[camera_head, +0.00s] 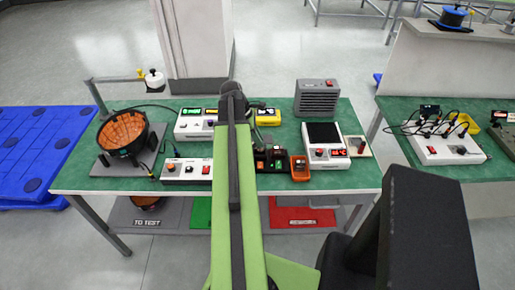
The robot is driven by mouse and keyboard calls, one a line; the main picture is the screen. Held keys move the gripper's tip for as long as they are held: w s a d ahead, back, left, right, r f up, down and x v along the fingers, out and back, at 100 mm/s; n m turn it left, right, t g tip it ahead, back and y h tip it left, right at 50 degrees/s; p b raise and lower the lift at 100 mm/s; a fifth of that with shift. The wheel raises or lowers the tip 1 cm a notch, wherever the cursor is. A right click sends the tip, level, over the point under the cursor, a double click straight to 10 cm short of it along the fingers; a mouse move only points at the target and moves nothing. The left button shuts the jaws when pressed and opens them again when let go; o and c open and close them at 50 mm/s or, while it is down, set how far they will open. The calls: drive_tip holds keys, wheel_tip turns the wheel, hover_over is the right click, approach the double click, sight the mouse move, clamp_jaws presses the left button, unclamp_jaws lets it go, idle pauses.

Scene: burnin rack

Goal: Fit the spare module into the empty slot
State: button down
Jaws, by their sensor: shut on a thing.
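A dark rack (271,160) with small red and green lit modules stands near the front middle of the green-topped bench. My green arm hides its left side, so I cannot tell which slot is empty. My arm reaches forward over the bench, and its dark joint shows at the top. My gripper and anything in its jaws are hidden behind the arm. I cannot pick out the spare module. An orange handheld device (299,168) stands just right of the rack.
The bench (350,184) also holds a round orange-lined pot (124,131), white instrument boxes (187,170), a grey vented box (317,97) and a white unit with a dark screen (324,142). Grey, green and red trays lie below. A second bench (400,108) stands right.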

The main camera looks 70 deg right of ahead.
wheel_tip(320, 180, down, 3)
drive_tip(key=shift+f+b, duration=0.2)
drive_tip(key=shift+b, duration=0.95)
drive_tip(key=shift+r+p, duration=0.25)
drive_tip(key=shift+p, duration=0.05)
drive_tip(key=c, duration=1.3)
unclamp_jaws()
drive_tip(key=shift+f, duration=0.1)
drive_tip(key=p+v, duration=1.5)
drive_tip(key=v, duration=0.2)
drive_tip(key=shift+w+p, duration=0.3)
drive_tip(key=shift+d, duration=0.1)
